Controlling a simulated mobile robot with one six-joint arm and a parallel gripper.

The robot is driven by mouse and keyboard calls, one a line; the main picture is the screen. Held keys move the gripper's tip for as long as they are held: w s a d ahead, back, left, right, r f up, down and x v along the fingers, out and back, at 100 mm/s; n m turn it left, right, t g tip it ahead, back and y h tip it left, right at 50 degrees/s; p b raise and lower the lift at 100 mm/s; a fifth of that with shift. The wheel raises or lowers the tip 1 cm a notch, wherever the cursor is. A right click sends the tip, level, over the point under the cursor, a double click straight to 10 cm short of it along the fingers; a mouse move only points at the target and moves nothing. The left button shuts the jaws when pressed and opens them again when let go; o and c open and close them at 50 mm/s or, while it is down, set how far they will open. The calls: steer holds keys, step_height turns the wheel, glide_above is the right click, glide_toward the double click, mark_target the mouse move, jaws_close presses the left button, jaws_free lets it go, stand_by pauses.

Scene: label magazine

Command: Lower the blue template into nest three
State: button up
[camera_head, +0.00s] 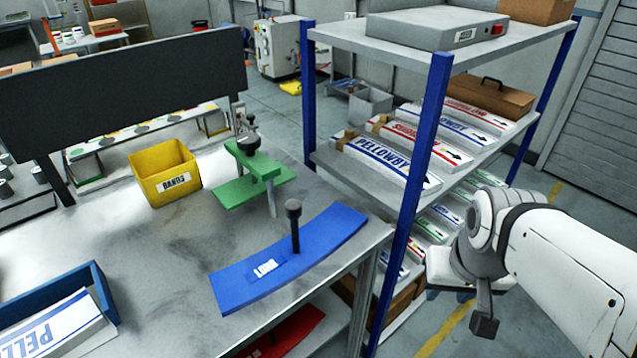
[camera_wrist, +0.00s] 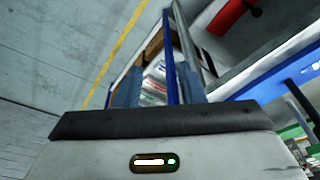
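The blue template (camera_head: 325,240), a curved plate with a white label and an upright dark knob (camera_head: 293,215), lies on the metal table near its front edge. Part of it shows at the right of the wrist view (camera_wrist: 285,78). My gripper (camera_head: 448,296) is at the right, beyond the table edge and beside the shelf rack, well apart from the template. In the wrist view its two fingers (camera_wrist: 158,88) stand apart with nothing held between them. I cannot pick out nest three in either view.
A green piece (camera_head: 240,192) with a dark knob and a yellow bin (camera_head: 165,173) stand behind the template. A blue tray (camera_head: 105,290) is at left. The rack's blue post (camera_head: 415,190) rises between gripper and table. A red piece (camera_head: 285,333) lies below the tabletop.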

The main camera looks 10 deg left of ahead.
step_height(320, 180, down, 6)
steer(key=w+a+n+g+h+b, duration=0.15)
steer(key=n+h+b, duration=0.35)
steer(key=n, duration=0.5)
steer(key=n+t+b, duration=0.8)
steer(key=n+t, duration=0.8)
steer(key=n, duration=0.7)
glide_toward(293, 227)
steer(key=w, duration=0.1)
steer(key=w+d+f, duration=0.1)
steer(key=w, duration=0.1)
steer(key=shift+d+f, duration=0.1)
steer(key=shift+d, duration=0.1)
steer(key=shift+w+a+y, duration=0.15)
steer(key=shift+y, duration=0.15)
steer(key=x, duration=0.5)
steer(key=r+x, duration=0.1)
steer(key=x, duration=0.1)
steer(key=shift+w, duration=0.15)
steer(key=shift+c, duration=0.3)
